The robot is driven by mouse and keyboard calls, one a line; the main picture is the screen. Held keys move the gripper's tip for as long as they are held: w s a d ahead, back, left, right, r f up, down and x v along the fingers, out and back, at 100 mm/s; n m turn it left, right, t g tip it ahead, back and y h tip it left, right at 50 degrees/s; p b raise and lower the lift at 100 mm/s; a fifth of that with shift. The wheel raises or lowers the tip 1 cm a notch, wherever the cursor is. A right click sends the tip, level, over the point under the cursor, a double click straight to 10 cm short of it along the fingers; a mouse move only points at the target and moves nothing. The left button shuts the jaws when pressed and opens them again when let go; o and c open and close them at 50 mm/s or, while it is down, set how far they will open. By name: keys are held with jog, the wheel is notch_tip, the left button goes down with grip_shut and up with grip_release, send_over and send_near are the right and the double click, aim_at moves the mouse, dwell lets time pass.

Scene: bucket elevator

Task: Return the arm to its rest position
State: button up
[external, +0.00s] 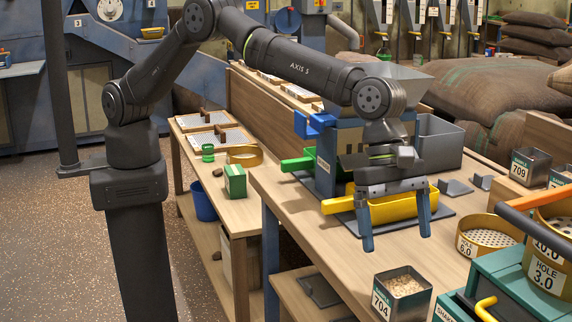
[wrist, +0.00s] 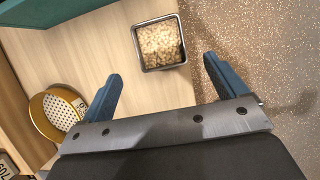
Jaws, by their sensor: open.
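My gripper (external: 396,238) hangs over the right-hand wooden bench, its two blue fingers spread apart and pointing down with nothing between them. In the wrist view my gripper (wrist: 160,85) is also open and empty. My arm reaches out from its dark column at the left and bends down at the wrist. A square metal tin of pale grain (external: 402,290), labelled 704, stands on the bench in front of the fingers. The tin also shows in the wrist view (wrist: 160,43), apart from the fingers.
A yellow scoop tray (external: 405,207) sits right behind the fingers, beside a blue machine with a green tray (external: 298,163). A round sieve (external: 487,235) and a teal shaker box (external: 500,285) with stacked sieves stand at the right. A lower bench (external: 215,180) lies left.

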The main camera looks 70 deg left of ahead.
jog(key=x, duration=0.9)
jog(key=shift+f, duration=0.3)
notch_tip(320, 180, up, 2)
jog(key=shift+r, duration=1.1)
